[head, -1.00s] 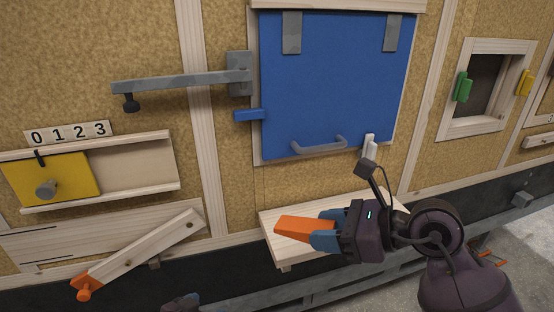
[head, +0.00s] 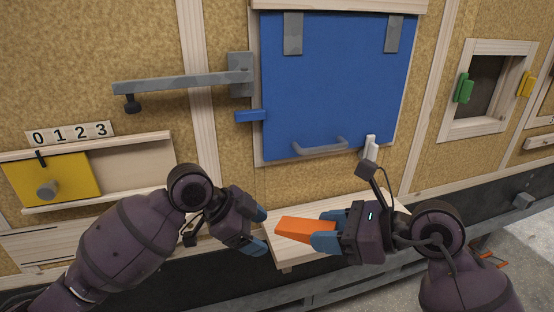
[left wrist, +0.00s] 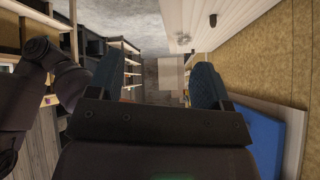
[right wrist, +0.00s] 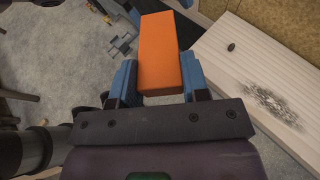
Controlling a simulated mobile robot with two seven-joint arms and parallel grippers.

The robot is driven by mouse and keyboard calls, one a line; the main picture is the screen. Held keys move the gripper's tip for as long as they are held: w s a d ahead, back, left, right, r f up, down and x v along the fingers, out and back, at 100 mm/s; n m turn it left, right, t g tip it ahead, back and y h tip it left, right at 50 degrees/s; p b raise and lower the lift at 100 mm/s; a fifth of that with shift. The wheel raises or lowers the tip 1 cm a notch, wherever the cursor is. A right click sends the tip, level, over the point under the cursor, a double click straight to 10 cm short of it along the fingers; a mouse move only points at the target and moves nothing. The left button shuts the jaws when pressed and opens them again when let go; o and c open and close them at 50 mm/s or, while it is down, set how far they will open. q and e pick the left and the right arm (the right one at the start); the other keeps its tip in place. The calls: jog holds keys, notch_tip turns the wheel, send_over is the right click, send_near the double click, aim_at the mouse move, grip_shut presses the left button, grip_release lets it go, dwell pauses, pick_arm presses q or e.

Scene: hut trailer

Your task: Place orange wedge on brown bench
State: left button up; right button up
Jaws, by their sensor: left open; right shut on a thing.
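The orange wedge (head: 303,230) is held in my right gripper (head: 325,232), which is shut on its right end. It is in front of or over the light wooden shelf (head: 290,253) below the blue door; the head view does not show the gap. In the right wrist view the wedge (right wrist: 160,55) sits between the blue fingers, with a pale plank (right wrist: 235,60) bearing a dark smudge to its right. My left gripper (head: 264,230) is open and empty, just left of the wedge, its fingers apart. No clearly brown bench shows.
The blue door (head: 335,85) with a grey handle is above the shelf. A grey latch bar (head: 180,83) sticks out at upper left. A yellow sliding panel (head: 50,178) is at left. A green block (head: 463,88) sits by the small window at right.

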aim_at(302, 223)
pick_arm(q)
jog(key=s+d+r+m+g+y, duration=0.1)
jog(key=d+r+m+g+y, duration=0.1)
jog(key=r, duration=0.6)
jog(key=d+r+m+g+y, duration=0.2)
jog(key=r+m, duration=0.1)
jog(key=r, duration=0.6)
jog(key=shift+x, duration=6.15)
jog(key=shift+s+d, duration=0.1)
jog(key=shift+s, duration=0.05)
jog(key=c, duration=0.9)
jog(key=shift+r, duration=0.1)
jog(key=shift+c, duration=0.5)
pick_arm(e)
jog(key=o, duration=1)
jog(key=shift+d, duration=0.1)
